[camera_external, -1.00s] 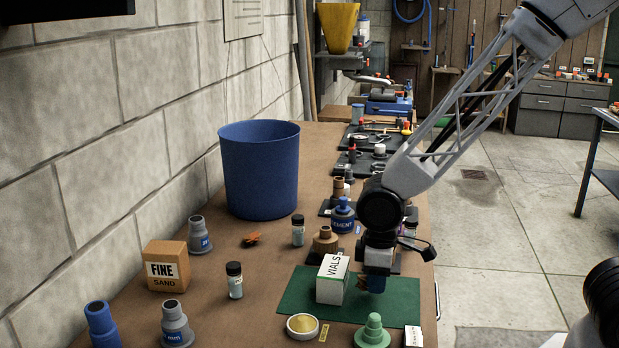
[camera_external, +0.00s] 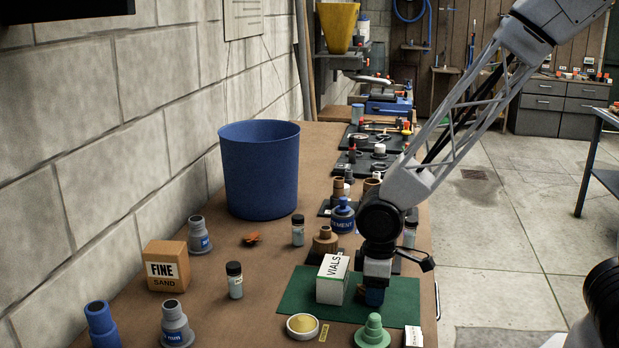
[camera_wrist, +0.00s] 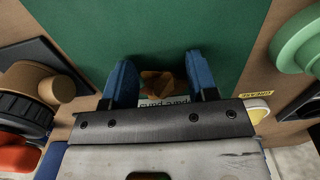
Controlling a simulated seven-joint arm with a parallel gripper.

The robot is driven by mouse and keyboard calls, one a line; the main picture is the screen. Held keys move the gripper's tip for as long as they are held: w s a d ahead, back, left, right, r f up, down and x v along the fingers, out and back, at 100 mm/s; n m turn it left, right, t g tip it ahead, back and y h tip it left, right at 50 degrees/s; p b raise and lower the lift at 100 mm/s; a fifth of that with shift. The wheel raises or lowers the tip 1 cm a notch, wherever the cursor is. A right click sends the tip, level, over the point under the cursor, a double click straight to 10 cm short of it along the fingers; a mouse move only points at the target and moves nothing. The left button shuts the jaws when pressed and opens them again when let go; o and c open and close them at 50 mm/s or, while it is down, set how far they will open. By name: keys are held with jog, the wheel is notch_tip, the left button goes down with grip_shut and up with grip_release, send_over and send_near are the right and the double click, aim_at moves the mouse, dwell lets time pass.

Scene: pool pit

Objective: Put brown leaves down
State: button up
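Brown leaves (camera_wrist: 158,84) show as a small orange-brown clump between the two blue fingers of my gripper (camera_wrist: 160,72), low over a green mat (camera_wrist: 140,22). In the external view my gripper (camera_external: 374,297) points straight down at the right part of the mat (camera_external: 295,305), just right of the white VIALS box (camera_external: 332,280). A separate orange-brown clump (camera_external: 251,240) lies on the table in front of the blue bin (camera_external: 261,172).
A green cone (camera_external: 372,332) and a dish of yellow powder (camera_external: 302,326) stand at the mat's near edge. A CEMENT bottle (camera_external: 342,216) and brown stoppered piece (camera_external: 325,242) stand behind it. A printed pale patch (camera_wrist: 163,102) shows beside the fingers.

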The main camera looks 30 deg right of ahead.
notch_tip(320, 180, up, 12)
jog(key=shift+r, duration=0.2)
dwell(0.9)
dwell(0.5)
jog(key=d+r+m+t, duration=0.15)
jog(key=d+r, duration=0.25)
jog(key=d, duration=0.6)
jog(key=d+r+m, duration=0.3)
jog(key=d+r, duration=0.1)
jog(key=d, duration=0.5)
jog(key=s+d+r+m, duration=0.2)
jog(key=s+d, duration=0.3)
jog(key=d, duration=0.2)
jog(key=s+d+r+m+t, duration=0.1)
jog(key=s+d+r+m, duration=0.1)
jog(key=s+d, duration=0.3)
jog(key=shift+d+r+m, duration=0.3)
jog(key=shift+d+m, duration=0.05)
jog(key=shift+d, duration=1.2)
jog(key=shift+o, duration=0.2)
